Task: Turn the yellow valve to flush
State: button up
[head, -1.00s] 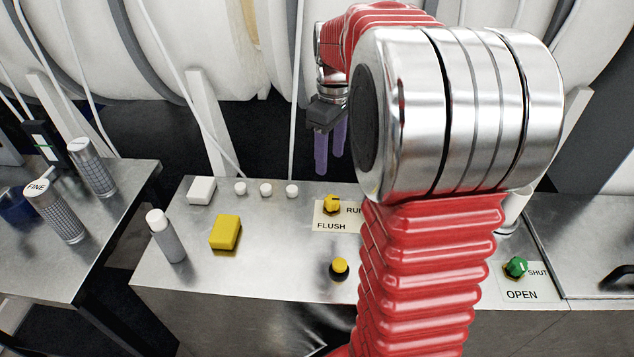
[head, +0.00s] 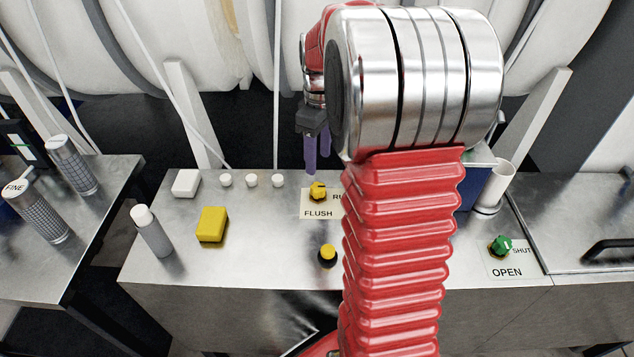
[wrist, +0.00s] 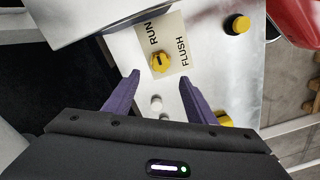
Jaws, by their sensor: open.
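The yellow valve (head: 318,191) is a small round knob on a pale label plate (head: 320,213) on the metal bench. The plate reads RUN and FLUSH; my arm hides part of RUN in the head view. In the wrist view the yellow valve (wrist: 160,62) shows a dark mark that seems to point toward RUN. My gripper (head: 317,155) hangs behind and above the valve, its purple fingers apart. In the wrist view my gripper (wrist: 159,79) is open and empty, and the valve appears just beyond the fingertips, roughly centred between them. I see no contact.
A yellow block (head: 211,225), a grey bottle (head: 151,232), white knobs (head: 252,181) and a white box (head: 186,183) stand left of the valve. A yellow-topped black button (head: 327,254) is in front. A green valve (head: 501,245) and white cup (head: 496,187) are right. Large spools stand behind.

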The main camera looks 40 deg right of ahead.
aim_at(317, 186)
notch_tip(317, 186, down, 10)
jog(key=shift+a+r, duration=0.15)
jog(key=shift+r, duration=0.1)
dwell(0.3)
jog(key=c, duration=1)
